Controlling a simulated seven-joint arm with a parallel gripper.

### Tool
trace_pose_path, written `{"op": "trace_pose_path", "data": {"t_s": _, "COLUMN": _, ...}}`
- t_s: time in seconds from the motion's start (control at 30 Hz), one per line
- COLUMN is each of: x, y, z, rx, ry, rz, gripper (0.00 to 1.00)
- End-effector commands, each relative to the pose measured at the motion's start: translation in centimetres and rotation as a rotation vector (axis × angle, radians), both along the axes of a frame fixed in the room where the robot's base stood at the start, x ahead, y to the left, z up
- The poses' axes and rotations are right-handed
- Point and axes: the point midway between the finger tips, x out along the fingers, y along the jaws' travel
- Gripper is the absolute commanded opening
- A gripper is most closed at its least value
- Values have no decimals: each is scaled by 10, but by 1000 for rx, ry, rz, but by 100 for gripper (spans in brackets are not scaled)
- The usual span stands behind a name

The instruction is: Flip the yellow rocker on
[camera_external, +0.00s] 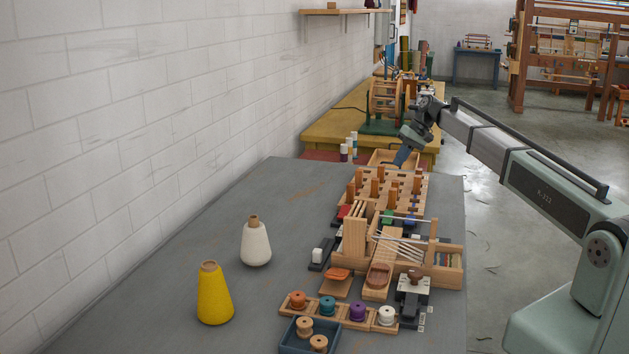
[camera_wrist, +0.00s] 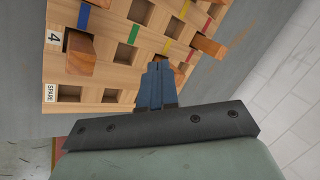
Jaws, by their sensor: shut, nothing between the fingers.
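I cannot make out a yellow rocker in either view. In the external view, small blocks on dark bases sit behind the wooden stand: a red one (camera_external: 345,211), a green one (camera_external: 388,218) and a blue one (camera_external: 410,219), partly hidden. A white one (camera_external: 317,254) on a dark base lies nearer. My gripper (camera_external: 400,160) is at the far end of the table, above the far side of the pegged wooden rack (camera_external: 413,205). In the wrist view my gripper (camera_wrist: 157,66) has its blue fingers together, with nothing between them, over the rack's edge (camera_wrist: 112,97).
The rack has square holes, wooden pegs (camera_wrist: 95,53) and coloured stripes. Nearer stand a wooden stand with rods (camera_external: 355,240), spools in a row (camera_external: 357,310) and a blue tray (camera_external: 291,336). Yellow (camera_external: 214,295) and white (camera_external: 256,243) cones stand left. The table's left side is mostly clear.

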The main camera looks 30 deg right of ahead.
Motion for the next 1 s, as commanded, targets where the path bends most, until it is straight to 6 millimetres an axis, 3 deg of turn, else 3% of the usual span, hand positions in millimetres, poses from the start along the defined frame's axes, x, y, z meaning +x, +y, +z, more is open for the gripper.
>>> {"op": "trace_pose_path", "data": {"t_s": 0.03, "x": -8, "y": 22, "z": 6, "rx": -19, "ry": 2, "rz": 69, "gripper": 0}}
{"op": "trace_pose_path", "data": {"t_s": 0.1, "x": -17, "y": 47, "z": 14, "rx": -46, "ry": 5, "rz": 161, "gripper": 0}}
{"op": "trace_pose_path", "data": {"t_s": 0.5, "x": -85, "y": 167, "z": 57, "rx": -168, "ry": 33, "rz": 662, "gripper": 0}}
{"op": "trace_pose_path", "data": {"t_s": 0.7, "x": -111, "y": 202, "z": 72, "rx": -200, "ry": 47, "rz": 829, "gripper": 0}}
{"op": "trace_pose_path", "data": {"t_s": 1.0, "x": -125, "y": 217, "z": 80, "rx": -215, "ry": 57, "rz": 914, "gripper": 0}}
